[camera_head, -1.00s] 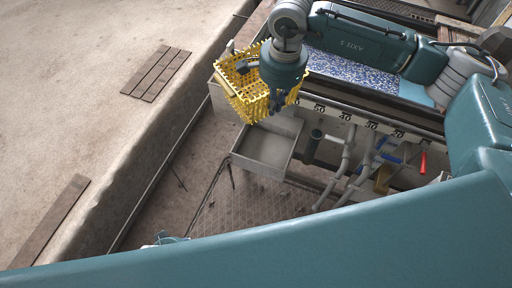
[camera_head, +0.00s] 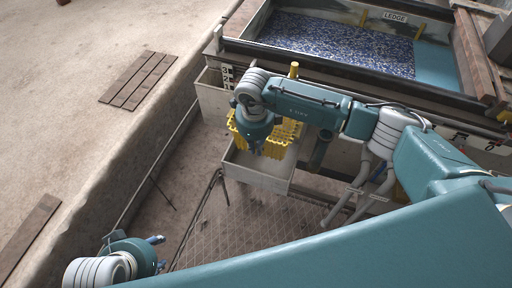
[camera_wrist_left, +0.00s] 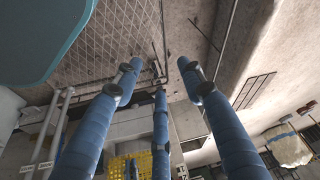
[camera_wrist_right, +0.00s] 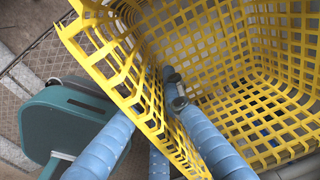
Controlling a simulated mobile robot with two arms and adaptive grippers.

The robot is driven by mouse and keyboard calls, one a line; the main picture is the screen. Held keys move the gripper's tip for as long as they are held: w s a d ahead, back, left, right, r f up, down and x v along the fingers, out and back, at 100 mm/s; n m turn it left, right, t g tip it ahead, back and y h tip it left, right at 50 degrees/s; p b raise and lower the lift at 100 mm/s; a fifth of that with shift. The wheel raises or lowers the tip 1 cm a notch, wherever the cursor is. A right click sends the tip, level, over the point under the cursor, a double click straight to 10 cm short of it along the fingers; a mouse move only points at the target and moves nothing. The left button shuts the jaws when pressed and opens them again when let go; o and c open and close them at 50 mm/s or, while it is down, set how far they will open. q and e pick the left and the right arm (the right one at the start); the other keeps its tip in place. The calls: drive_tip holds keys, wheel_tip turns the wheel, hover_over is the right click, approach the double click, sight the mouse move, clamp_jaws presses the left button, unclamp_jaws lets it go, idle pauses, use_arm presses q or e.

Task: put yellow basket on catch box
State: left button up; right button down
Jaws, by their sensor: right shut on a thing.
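The yellow basket (camera_head: 284,138), an open plastic mesh, is in my right gripper (camera_head: 256,148). In the right wrist view the blue fingers clamp the mesh wall of the basket (camera_wrist_right: 265,85) from both sides. In the head view the basket shows over the back part of the grey open-topped box (camera_head: 258,181), which looks like the catch box. My arm hides part of the basket, and I cannot tell whether it touches the box. My left gripper (camera_head: 156,252) is low at the left, apart from both, with its fingers (camera_wrist_left: 160,75) spread and empty.
The long trough (camera_head: 340,48) with blue-speckled material lies behind the box. Grey pipes (camera_head: 358,190) stand right of the box. A thin dark stand (camera_head: 218,182) is at its left. A concrete ledge (camera_head: 130,165) runs along the left. Mesh floor in front is open.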

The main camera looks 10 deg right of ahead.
use_arm(q)
drive_tip(key=w+d+r+t+h+b, duration=0.1)
drive_tip(key=w+d+r+t+b, duration=0.15)
drive_tip(key=w+r+t, duration=0.5)
drive_tip(key=w+d+r+t+h+b, duration=0.15)
drive_tip(key=w+d+r, duration=0.3)
drive_tip(key=w, duration=0.55)
use_arm(e)
wheel_tip(320, 180, down, 8)
drive_tip(key=shift+r+b, duration=0.1)
drive_tip(key=shift+b, duration=0.8)
wheel_tip(320, 180, down, 3)
drive_tip(key=shift+r+b, duration=0.2)
drive_tip(key=shift+b, duration=0.8)
use_arm(q)
drive_tip(key=s+r+t+h, duration=0.2)
drive_tip(key=r+t, duration=0.4)
drive_tip(key=r, duration=0.5)
drive_tip(key=s+r+m+t+h, duration=0.1)
drive_tip(key=r+t, duration=0.5)
drive_tip(key=r, duration=0.6)
drive_tip(key=shift+s+d+h, duration=0.45)
drive_tip(key=shift+h, duration=0.1)
use_arm(e)
drive_tip(key=shift+f, duration=0.2)
use_arm(q)
drive_tip(key=shift+s+r+t+h, duration=0.25)
drive_tip(key=shift+s+t+h, duration=0.05)
use_arm(e)
drive_tip(key=shift+f, duration=0.1)
